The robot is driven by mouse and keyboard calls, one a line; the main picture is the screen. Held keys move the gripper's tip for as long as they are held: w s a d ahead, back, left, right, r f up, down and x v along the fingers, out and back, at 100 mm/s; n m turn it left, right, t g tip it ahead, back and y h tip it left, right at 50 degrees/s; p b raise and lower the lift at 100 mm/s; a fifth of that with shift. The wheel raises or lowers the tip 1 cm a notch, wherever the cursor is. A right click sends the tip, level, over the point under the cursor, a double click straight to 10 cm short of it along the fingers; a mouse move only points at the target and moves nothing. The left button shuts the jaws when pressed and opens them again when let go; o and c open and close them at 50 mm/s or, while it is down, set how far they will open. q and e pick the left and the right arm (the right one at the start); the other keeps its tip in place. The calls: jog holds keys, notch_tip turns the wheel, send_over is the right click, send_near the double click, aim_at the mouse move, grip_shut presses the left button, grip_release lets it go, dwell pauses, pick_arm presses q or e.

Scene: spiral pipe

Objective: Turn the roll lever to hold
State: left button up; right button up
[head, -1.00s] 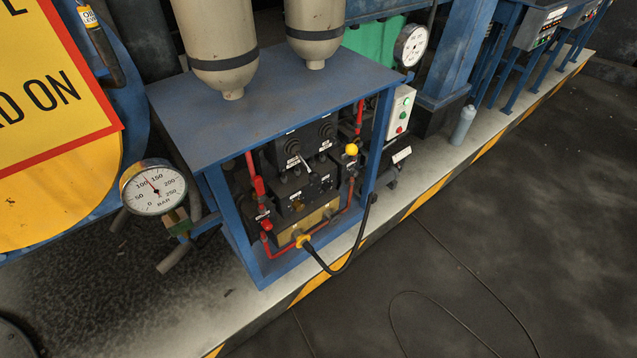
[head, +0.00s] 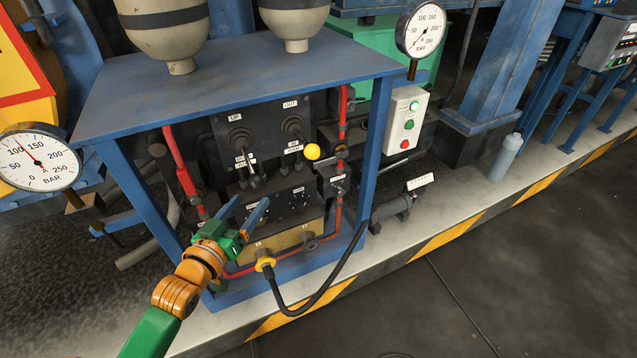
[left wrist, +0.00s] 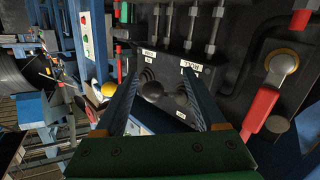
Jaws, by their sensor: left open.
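My left gripper (head: 251,199) reaches in from the lower left in the head view. Its two blue fingers are apart and empty, in front of the lower part of the control block. Two small black ball-knob levers, one on the left (head: 254,182) and one on the right (head: 283,168), stand just beyond the fingertips. In the left wrist view, two black knobs (left wrist: 151,91) (left wrist: 181,98) show between the open fingers (left wrist: 161,75), with small labels beside them. No contact is visible. My right gripper is out of view.
A blue frame (head: 240,80) surrounds the block, with its top plate above the arm. A yellow-knobbed lever (head: 312,151) sticks out at upper right. Red pipes and a red handle (head: 186,181) are at left. A black hose (head: 325,284) loops in front below.

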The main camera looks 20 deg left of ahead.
aim_at(253, 187)
pick_arm(q)
jog(key=r, duration=0.2)
jog(key=d+r+t, duration=0.1)
jog(key=shift+w+d+h, duration=0.1)
jog(key=shift+w+h, duration=0.2)
jog(key=shift+w, duration=0.05)
jog(key=shift+w+a+r, duration=0.2)
jog(key=shift+w+r, duration=0.05)
jog(key=w, duration=0.6)
jog(key=shift+a+b, duration=0.15)
jog(key=shift+b, duration=0.15)
jog(key=shift+f, duration=0.1)
jog(key=shift+c, duration=0.3)
grip_shut()
